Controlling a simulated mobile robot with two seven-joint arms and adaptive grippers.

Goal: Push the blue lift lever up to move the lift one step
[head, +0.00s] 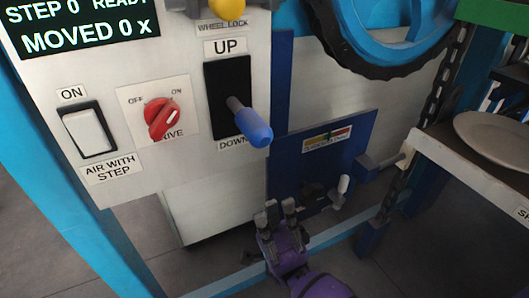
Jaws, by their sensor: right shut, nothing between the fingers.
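The blue lift lever (252,126) sticks out of a black slot plate (228,95) on the grey control panel, between an UP label (231,46) and a DOWN label (233,143). Its blue grip hangs low, beside the DOWN label. My right gripper (280,208) is purple with grey fingers, below the lever and slightly right of it in the picture. It is shut and empty, apart from the lever. The display (82,27) reads STEP 0 READY and MOVED 0 X. My left gripper is not in view.
Left of the lever are a red rotary knob (160,117) and a white ON switch (89,131). A yellow wheel-lock part (226,8) is above. A blue handwheel (391,30) and a plate (497,139) on a shelf are right. A blue panel (311,155) stands behind my gripper.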

